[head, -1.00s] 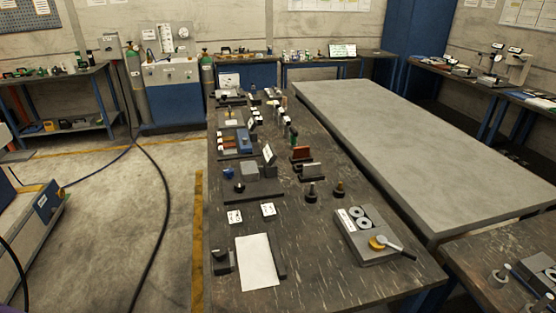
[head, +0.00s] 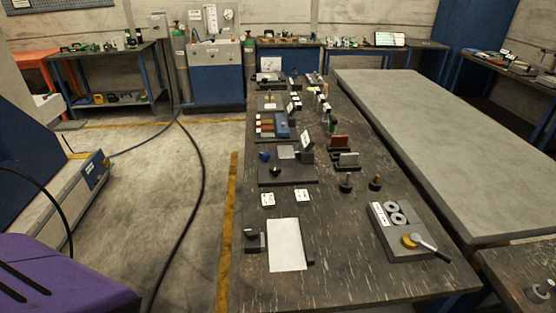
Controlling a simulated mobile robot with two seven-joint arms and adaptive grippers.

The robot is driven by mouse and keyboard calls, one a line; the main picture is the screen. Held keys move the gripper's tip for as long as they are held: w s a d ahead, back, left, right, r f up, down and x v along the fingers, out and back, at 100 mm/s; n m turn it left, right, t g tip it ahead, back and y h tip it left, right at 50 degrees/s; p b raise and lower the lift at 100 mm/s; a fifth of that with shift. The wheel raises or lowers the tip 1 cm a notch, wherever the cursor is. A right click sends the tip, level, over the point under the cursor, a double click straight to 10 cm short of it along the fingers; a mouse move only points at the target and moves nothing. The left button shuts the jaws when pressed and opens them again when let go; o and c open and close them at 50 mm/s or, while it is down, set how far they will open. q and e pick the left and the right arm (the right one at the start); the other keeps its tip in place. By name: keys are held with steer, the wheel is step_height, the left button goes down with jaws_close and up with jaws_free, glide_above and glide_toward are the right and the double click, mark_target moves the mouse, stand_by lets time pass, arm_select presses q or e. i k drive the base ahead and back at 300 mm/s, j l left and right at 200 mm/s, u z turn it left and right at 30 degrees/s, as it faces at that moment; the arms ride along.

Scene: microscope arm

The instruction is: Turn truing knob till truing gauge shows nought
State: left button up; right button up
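No grippers show in the head view. A dark workbench (head: 350,268) with many small fixtures fills the middle. A dark plate with a black knob (head: 275,171) and a small upright panel (head: 307,139) sits midway along it. Another black knob-topped block (head: 253,238) stands at the near left, beside a white sheet (head: 287,245). A grey block (head: 408,222) at the near right carries round rings, a yellow disc (head: 410,240) and a black-handled tool. I cannot tell which part is the truing knob or the truing gauge. No gauge reading is legible.
A long grey slab table (head: 430,150) stands close along the bench's right side. Open floor (head: 160,215) lies to the left, crossed by a black cable (head: 198,190). A blue-and-grey machine (head: 85,190) stands at the left. Benches line the back wall.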

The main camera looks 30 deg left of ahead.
mark_target(265, 155)
steer(key=j, duration=0.9)
steer(key=i+j, duration=0.1)
steer(key=j, duration=0.75)
steer(key=j+z, duration=0.1)
steer(key=z, duration=0.25)
steer(key=j+z, duration=0.1)
steer(key=z, duration=0.25)
steer(key=i+j+z, duration=0.1)
steer(key=z, duration=0.3)
steer(key=j+z, duration=0.3)
steer(key=j, duration=0.2)
steer(key=j+z, duration=0.3)
steer(key=j, duration=0.25)
steer(key=k+l, duration=0.05)
